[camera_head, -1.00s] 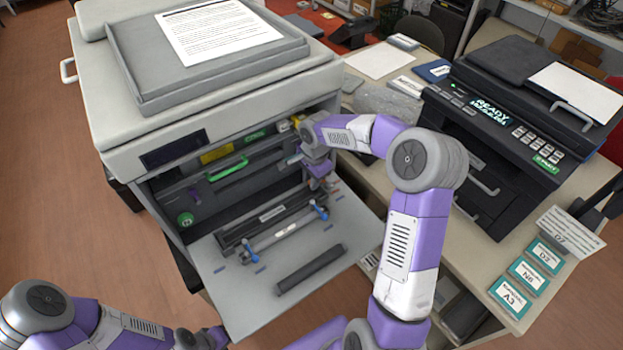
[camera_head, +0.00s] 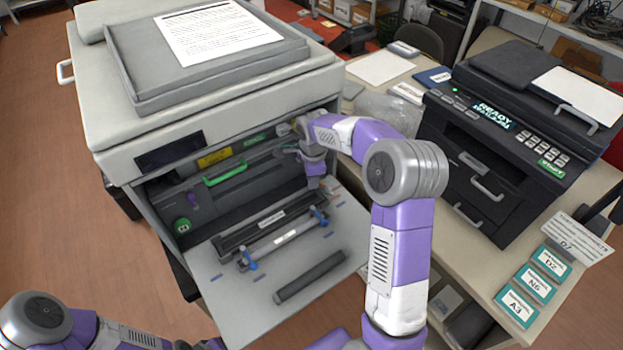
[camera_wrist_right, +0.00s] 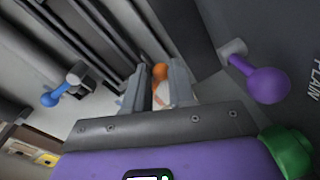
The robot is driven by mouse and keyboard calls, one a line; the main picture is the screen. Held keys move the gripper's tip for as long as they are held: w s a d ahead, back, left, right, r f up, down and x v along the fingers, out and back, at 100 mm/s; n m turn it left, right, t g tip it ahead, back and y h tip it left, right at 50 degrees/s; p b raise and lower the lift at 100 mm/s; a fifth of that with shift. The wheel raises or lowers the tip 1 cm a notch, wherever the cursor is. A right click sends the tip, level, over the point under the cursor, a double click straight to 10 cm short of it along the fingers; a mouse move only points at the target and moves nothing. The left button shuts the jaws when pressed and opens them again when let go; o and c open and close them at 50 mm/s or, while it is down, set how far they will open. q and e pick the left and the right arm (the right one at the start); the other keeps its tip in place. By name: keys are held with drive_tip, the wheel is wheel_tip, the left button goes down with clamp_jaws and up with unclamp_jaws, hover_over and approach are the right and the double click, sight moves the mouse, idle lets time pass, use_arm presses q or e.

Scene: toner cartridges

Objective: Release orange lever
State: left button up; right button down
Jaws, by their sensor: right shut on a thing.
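The orange lever (camera_wrist_right: 160,72) shows in the right wrist view as a small rounded orange end between the fingertips. My right gripper (camera_wrist_right: 158,82) is shut on it; the fingers hide part of the lever. In the head view my right gripper (camera_head: 313,166) is at the right side of the open printer bay (camera_head: 240,195), and the lever cannot be made out there. My left arm is at the lower left, well away from the printer; its gripper is mostly cut off by the bottom edge, so its jaws cannot be judged.
The right wrist view shows a purple knob (camera_wrist_right: 266,85), a blue knob (camera_wrist_right: 50,99) and a green knob (camera_wrist_right: 287,151) near the gripper. On the lowered front panel (camera_head: 222,293) lie a bar with blue ends (camera_head: 285,236) and a dark roller (camera_head: 310,277). A black printer (camera_head: 480,180) stands right.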

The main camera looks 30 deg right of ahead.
drive_tip(key=shift+w+d+r, duration=0.1)
drive_tip(key=shift+d+r, duration=0.1)
drive_tip(key=shift+d, duration=0.05)
